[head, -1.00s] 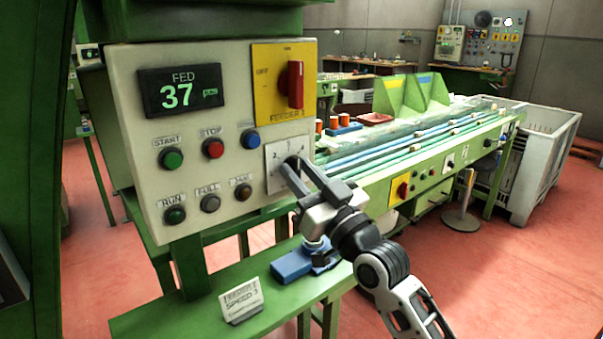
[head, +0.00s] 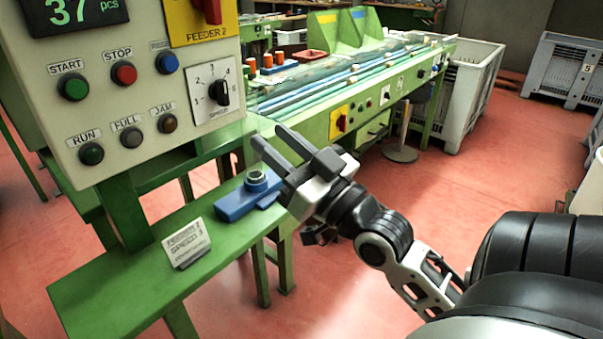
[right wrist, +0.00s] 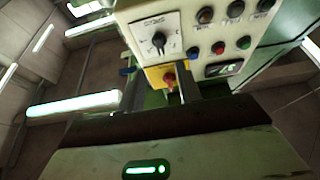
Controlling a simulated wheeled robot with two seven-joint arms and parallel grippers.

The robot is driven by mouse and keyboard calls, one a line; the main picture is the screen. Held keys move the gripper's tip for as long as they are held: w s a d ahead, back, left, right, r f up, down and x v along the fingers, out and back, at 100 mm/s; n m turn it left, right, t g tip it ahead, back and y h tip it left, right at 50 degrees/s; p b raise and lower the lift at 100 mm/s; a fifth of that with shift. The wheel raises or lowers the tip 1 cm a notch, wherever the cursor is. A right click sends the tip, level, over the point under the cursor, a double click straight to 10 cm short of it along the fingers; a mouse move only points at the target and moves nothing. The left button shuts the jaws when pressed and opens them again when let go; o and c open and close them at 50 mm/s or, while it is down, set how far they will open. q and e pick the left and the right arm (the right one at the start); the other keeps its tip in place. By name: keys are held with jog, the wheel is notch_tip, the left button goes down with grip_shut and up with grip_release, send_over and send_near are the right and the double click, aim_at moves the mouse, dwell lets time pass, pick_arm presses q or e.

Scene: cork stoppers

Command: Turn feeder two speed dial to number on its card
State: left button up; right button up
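The dial also shows in the right wrist view (right wrist: 158,40). The card (head: 187,243) on the green ledge reads FEEDER 2, SPEED 3. My right gripper (head: 271,137) is open and empty, below and right of the dial, apart from it. My left gripper is not in view.
The pale panel (head: 110,160) has several buttons, a 37 pcs display (head: 75,12) and a red switch on a yellow plate (head: 190,30). A blue block (head: 237,203) sits on the green ledge (head: 120,275).

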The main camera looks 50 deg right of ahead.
pick_arm(q)
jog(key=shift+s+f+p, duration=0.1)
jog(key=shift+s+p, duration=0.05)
jog(key=shift+p, duration=0.15)
pick_arm(e)
jog(key=v, duration=0.4)
jog(key=shift+s+f, duration=0.15)
jog(key=shift+s, duration=0.2)
jog(key=w+a+f+g, duration=0.1)
jog(key=a+f+g, duration=0.15)
jog(key=f, duration=0.55)
jog(key=w+a+f+g, duration=0.1)
jog(key=a+f+g, duration=0.15)
jog(key=f, duration=0.45)
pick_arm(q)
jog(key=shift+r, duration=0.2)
pick_arm(e)
jog(key=s+a+f+g, duration=0.2)
jog(key=a+f+g, duration=0.1)
jog(key=a+f, duration=0.3)
jog(key=s+a+f+n+g+y, duration=0.1)
jog(key=s+a+f+g, duration=0.2)
jog(key=f, duration=0.8)
jog(key=a+g, duration=0.1)
jog(key=a, duration=0.1)
jog(key=shift+s+a+f, duration=0.15)
jog(key=shift+s+a, duration=0.1)
jog(key=shift+a, duration=0.1)
jog(key=shift+c, duration=0.3)
